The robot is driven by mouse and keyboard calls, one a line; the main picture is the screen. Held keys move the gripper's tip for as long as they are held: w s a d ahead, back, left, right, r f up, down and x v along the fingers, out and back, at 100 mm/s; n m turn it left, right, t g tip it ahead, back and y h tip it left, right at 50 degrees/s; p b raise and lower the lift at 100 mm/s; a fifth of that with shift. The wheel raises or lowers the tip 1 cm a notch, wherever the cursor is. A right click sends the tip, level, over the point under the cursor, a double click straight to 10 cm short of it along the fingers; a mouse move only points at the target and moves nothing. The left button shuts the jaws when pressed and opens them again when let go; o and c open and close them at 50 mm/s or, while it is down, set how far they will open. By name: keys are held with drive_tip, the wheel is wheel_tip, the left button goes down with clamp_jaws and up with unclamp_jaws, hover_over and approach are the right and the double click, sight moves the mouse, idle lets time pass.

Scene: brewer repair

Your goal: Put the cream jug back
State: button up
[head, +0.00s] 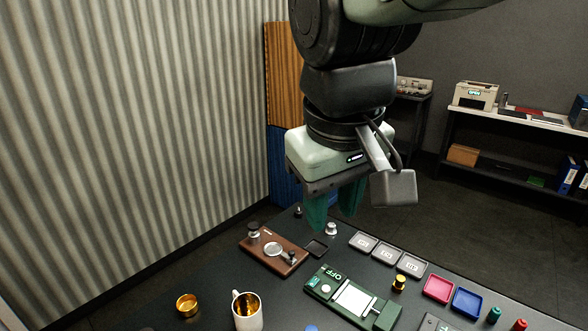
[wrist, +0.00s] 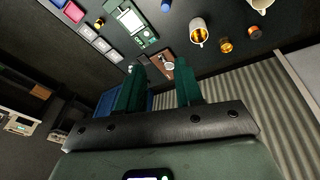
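A white mug-shaped vessel with a gold inside and a side handle (head: 247,318) stands upright at the front left of the dark table. It also shows in the wrist view (wrist: 198,40). A cream-coloured vessel (wrist: 262,4), possibly the cream jug, is cut off by the top edge of the wrist view at right; I do not see it in the head view. My gripper (head: 333,216) hangs above the far part of the table, well apart from both vessels. Its green fingers (wrist: 158,68) are spread with nothing between them.
A brown wooden board with metal parts (head: 272,251) lies below my gripper. A green device (head: 352,298) lies right of it, with grey, red and blue trays behind. A small gold cup (head: 187,304) stands left of the white vessel. A corrugated wall (head: 130,130) borders the left side.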

drive_tip(key=s+d+m+t, duration=0.2)
drive_tip(key=s+d+m, duration=0.1)
drive_tip(key=s, duration=0.2)
drive_tip(key=shift+s+d+r+m+t, duration=0.2)
drive_tip(key=shift+s+d+m+t, duration=0.1)
drive_tip(key=shift+m, duration=0.1)
